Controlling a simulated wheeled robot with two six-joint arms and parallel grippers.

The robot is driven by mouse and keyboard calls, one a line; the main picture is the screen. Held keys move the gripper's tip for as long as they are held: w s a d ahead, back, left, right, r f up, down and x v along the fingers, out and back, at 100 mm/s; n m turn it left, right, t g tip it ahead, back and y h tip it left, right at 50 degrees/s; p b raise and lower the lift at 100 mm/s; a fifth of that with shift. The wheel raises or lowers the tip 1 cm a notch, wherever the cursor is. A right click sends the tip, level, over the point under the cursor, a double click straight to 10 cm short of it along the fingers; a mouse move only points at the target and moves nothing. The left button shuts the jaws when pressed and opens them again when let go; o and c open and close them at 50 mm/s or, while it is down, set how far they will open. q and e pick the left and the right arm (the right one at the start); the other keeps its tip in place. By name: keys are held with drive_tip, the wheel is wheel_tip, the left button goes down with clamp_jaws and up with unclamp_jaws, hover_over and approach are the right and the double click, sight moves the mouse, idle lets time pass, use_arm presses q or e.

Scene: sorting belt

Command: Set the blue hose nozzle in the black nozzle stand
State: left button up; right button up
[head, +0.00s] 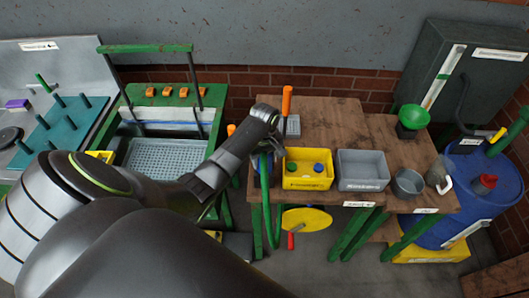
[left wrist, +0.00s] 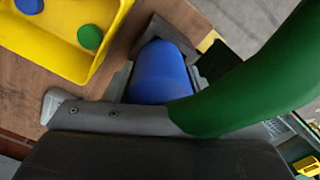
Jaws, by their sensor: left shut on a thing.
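The blue hose nozzle (left wrist: 160,75) shows in the left wrist view as a smooth blue rounded body, held between the jaws of my left gripper (left wrist: 150,90). A thick green hose (left wrist: 250,75) runs from beside it to the upper right. In the head view my left gripper (head: 267,145) is at the left front edge of the wooden table, left of the yellow bin, and mostly hides the nozzle. The green hose (head: 266,200) hangs down below it in front of the table. I cannot clearly make out the black nozzle stand. My right gripper is not in view.
A yellow bin (head: 307,184) with blue and green round pieces and a grey bin (head: 362,184) stand on the wooden table (head: 335,115). A green funnel (head: 413,117) sits on a dark block (head: 406,132) at right.

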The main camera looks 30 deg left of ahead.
use_arm(q)
drive_tip(key=shift+f, duration=0.1)
drive_tip(key=o, duration=0.9)
